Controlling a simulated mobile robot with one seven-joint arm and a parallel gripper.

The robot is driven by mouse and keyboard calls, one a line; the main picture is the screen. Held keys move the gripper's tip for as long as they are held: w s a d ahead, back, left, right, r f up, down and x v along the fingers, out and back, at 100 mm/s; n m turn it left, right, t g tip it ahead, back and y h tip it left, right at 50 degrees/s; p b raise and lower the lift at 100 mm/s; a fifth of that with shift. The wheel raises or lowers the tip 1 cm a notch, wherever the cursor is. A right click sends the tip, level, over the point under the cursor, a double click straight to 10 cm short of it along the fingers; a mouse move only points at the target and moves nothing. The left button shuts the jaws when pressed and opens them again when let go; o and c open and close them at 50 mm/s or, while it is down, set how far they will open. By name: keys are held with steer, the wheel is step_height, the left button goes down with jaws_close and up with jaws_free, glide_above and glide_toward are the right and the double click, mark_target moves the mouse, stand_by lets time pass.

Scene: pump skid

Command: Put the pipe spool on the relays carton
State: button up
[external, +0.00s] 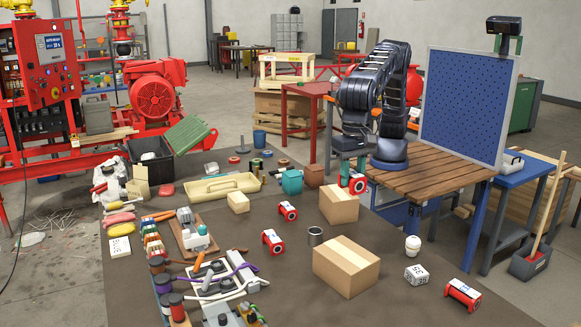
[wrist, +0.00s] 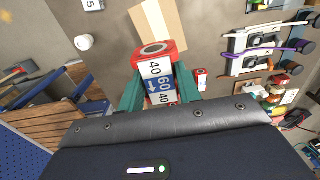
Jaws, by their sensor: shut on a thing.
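My gripper (external: 350,168) is shut on a pipe spool (external: 357,185) with red flanges and a white body, held beside the nearer-to-me brown carton (external: 340,206). In the wrist view the teal fingers of my gripper (wrist: 160,84) press both sides of the spool (wrist: 158,68), whose blue and white label reads 40 and 60. A taped carton (wrist: 150,14) shows just beyond it. No word is legible on any carton, so I cannot tell which is the relays carton.
Similar red-and-white spools lie at the middle (external: 272,241), left of the near carton (external: 288,211) and at the front right (external: 462,294). Tools crowd the left.

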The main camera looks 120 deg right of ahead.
step_height(320, 180, down, 20)
steer(key=shift+r, duration=0.1)
stand_by(0.6)
steer(key=o, duration=1.2)
steer(key=shift+c, duration=0.2)
step_height(320, 180, up, 12)
steer(key=shift+w, duration=0.1)
